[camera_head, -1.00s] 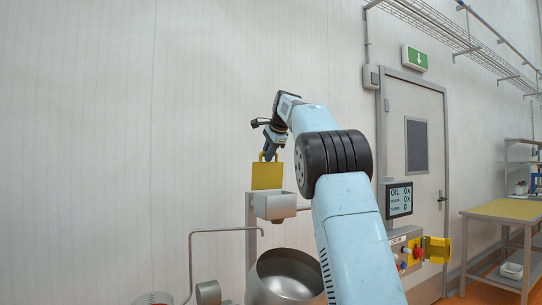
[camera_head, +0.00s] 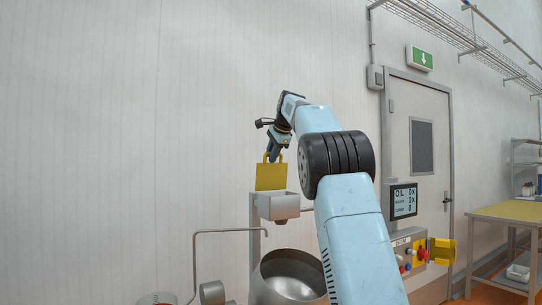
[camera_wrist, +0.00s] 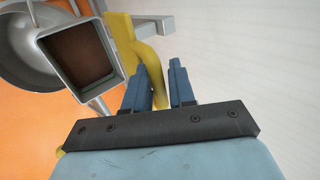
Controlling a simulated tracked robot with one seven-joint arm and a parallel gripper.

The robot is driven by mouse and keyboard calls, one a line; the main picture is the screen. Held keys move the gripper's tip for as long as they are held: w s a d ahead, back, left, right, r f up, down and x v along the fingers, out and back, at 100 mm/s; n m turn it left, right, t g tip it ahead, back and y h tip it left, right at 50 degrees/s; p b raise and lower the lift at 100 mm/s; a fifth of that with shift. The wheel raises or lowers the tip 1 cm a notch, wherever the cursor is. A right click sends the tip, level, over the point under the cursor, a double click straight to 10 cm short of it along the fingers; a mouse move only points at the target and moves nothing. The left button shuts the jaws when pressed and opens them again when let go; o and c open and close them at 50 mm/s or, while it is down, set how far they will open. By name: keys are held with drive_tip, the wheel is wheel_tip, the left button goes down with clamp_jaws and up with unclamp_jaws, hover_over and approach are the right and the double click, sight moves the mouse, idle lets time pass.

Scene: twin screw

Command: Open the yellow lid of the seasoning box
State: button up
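The yellow lid (camera_head: 271,177) of the seasoning box stands upright above the back of the metal box (camera_head: 279,205). In the wrist view the yellow lid (camera_wrist: 121,36) shows edge-on beside the open box (camera_wrist: 80,52), whose dark brown inside is visible. My gripper (camera_head: 274,158) is at the top of the lid, by its handle. In the wrist view my gripper's two blue fingers (camera_wrist: 160,72) are apart, with part of the yellow handle (camera_wrist: 154,72) between them. A gap shows beside the right finger, so the grip does not look closed.
A large metal pot (camera_head: 290,278) is below the box. A bent metal pipe (camera_head: 228,231) is to the left. A control panel with a screen (camera_head: 403,201) and a yellow-topped table (camera_head: 508,211) are to the right. The wall side on the left is clear.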

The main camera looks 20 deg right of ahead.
drive_tip(key=v, duration=1.3)
drive_tip(key=shift+s, duration=0.2)
drive_tip(key=shift+d+r, duration=0.1)
drive_tip(key=s+a+f+n, duration=0.25)
drive_tip(key=s+f, duration=0.25)
drive_tip(key=s, duration=0.3)
drive_tip(key=s+a+f+n+g, duration=0.1)
drive_tip(key=s+a+f+n, duration=0.2)
drive_tip(key=s, duration=0.4)
drive_tip(key=s+a+f+n, duration=0.1)
drive_tip(key=s+f+n, duration=0.1)
drive_tip(key=s+f, duration=0.5)
drive_tip(key=s+a+f+n, duration=0.2)
drive_tip(key=s+f+n, duration=0.2)
drive_tip(key=s+f, duration=0.7)
drive_tip(key=s+a+f+n+g+h, duration=0.1)
drive_tip(key=s+f+n, duration=0.3)
drive_tip(key=s+f, duration=0.7)
wheel_tip(320, 180, down, 3)
drive_tip(key=shift+a+r, duration=0.1)
drive_tip(key=shift+a, duration=0.35)
drive_tip(key=shift+a, duration=0.1)
